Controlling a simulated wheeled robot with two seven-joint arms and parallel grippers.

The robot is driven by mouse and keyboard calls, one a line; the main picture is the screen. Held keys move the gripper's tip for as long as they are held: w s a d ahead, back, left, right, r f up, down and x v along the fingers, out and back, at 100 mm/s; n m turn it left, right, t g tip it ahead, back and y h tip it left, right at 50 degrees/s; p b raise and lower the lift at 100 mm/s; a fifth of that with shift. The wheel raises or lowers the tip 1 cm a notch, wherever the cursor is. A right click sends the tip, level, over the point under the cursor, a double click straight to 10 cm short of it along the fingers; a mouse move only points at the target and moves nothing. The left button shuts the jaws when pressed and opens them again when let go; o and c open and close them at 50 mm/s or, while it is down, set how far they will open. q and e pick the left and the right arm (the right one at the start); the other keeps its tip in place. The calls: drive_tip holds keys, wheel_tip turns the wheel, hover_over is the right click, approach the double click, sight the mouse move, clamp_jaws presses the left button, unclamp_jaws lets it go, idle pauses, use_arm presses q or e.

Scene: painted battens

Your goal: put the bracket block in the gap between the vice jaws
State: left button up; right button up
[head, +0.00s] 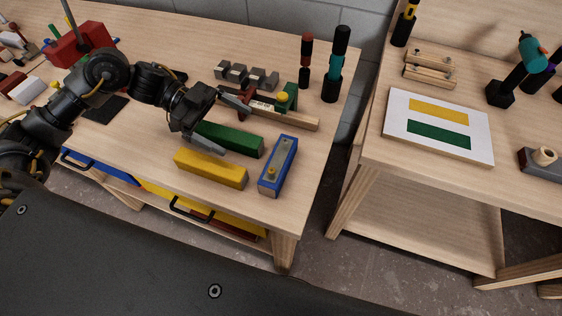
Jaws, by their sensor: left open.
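My left gripper (236,128) reaches in from the left over the near bench, its two fingers spread apart with the green batten's far end near them. I cannot tell whether they touch it. The green batten (232,138) lies behind the yellow batten (211,168). A green bracket-like piece with a yellow knob (287,97) stands on a wooden strip at the back right; I cannot tell for sure that it is the bracket block. My right gripper is out of view.
Grey blocks (246,75) stand behind the gripper, and two upright tools (336,66) at the back right. A second bench holds a board with yellow and green stripes (398,120).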

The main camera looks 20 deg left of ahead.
use_arm(q)
drive_tip(key=p, duration=0.1)
approach(282, 157)
drive_tip(key=shift+s+d+r, duration=0.3)
drive_tip(key=shift+d+r, duration=0.1)
drive_tip(key=shift+d, duration=0.1)
drive_tip(key=shift+s+d+r, duration=0.35)
drive_tip(key=shift+d, duration=0.15)
drive_tip(key=p+x, duration=0.1)
drive_tip(key=x, duration=0.3)
drive_tip(key=shift+w+f+p, duration=0.15)
drive_tip(key=shift+f+p, duration=0.15)
drive_tip(key=shift+p, duration=0.1)
drive_tip(key=shift+d+f, duration=0.25)
drive_tip(key=shift+d, duration=0.2)
drive_tip(key=c, duration=0.9)
